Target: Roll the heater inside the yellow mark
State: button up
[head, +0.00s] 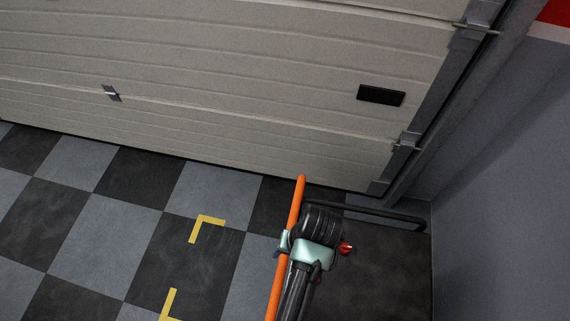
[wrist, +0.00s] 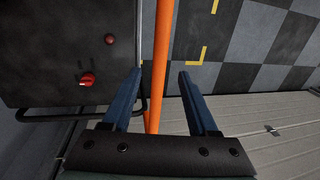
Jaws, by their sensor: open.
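The heater (head: 385,270) is a dark box with a black tube frame, at the lower right of the head view beside the grey wall. In the wrist view it (wrist: 50,60) fills the upper left, with a red knob (wrist: 87,79) on it. An orange bar (head: 297,200) runs along its left side; its attachment is hidden. My gripper (wrist: 160,73) is open, and the orange bar (wrist: 160,40) passes between or just beyond its blue fingers; contact cannot be told. Yellow corner marks (head: 205,219) lie on the floor left of the heater, one also in the wrist view (wrist: 203,52).
A closed, pale garage door (head: 220,90) spans the back. A grey wall (head: 510,200) stands close to the right of the heater. The checkered floor (head: 110,240) to the left is clear around the yellow marks.

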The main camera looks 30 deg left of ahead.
aim_at(284, 260)
jog(key=f, duration=0.2)
jog(key=a+f, duration=0.1)
jog(key=f, duration=0.2)
jog(key=shift+f, duration=0.3)
grip_shut()
dwell(1.1)
